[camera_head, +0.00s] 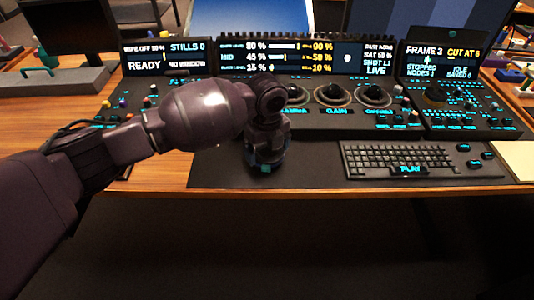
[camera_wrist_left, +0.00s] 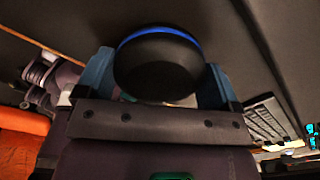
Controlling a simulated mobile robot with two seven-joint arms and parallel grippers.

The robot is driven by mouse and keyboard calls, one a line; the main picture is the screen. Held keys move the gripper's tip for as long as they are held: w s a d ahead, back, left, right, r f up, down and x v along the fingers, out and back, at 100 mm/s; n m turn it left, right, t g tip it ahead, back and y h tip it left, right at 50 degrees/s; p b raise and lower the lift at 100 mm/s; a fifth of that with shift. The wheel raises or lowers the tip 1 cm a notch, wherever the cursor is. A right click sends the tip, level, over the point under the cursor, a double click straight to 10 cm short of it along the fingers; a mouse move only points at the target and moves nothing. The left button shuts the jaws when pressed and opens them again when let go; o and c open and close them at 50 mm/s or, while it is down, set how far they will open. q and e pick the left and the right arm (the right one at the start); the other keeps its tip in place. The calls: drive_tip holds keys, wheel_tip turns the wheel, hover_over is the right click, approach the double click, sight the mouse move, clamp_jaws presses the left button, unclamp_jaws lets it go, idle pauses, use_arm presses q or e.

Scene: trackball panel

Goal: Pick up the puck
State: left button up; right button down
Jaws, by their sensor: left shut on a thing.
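The puck (camera_wrist_left: 158,65) is a round black piece with a blue band along its edge, seen in the left wrist view. It sits between the blue fingers of my left gripper (camera_head: 263,166), which is shut on it. In the head view this gripper points down over the dark desk mat (camera_head: 225,172), left of the keyboard. The gripper and wrist hide the puck there. I cannot tell whether the puck touches the mat. My right gripper is not in view.
A keyboard (camera_head: 410,160) lies on the mat to the right. Behind the gripper stands a control panel with trackballs (camera_head: 335,96) and lit screens (camera_head: 305,58). The desk's front edge is close to the gripper. A pale pad (camera_head: 515,158) lies at the far right.

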use_arm(q)
wheel_tip(320, 180, up, 18)
drive_tip(key=p, duration=0.3)
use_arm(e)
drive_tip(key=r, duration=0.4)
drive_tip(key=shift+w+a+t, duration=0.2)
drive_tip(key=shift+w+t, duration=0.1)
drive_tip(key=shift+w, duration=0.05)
use_arm(q)
drive_tip(key=shift+f, duration=0.1)
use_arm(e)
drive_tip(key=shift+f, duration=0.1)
use_arm(q)
drive_tip(key=shift+f+b, duration=0.5)
drive_tip(key=shift+f, duration=3.75)
drive_tip(key=shift+f+b, duration=1.15)
drive_tip(key=shift+f, duration=4.2)
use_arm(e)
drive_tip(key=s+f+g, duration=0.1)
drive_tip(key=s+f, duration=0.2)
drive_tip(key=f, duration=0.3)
use_arm(q)
drive_tip(key=shift+f, duration=0.3)
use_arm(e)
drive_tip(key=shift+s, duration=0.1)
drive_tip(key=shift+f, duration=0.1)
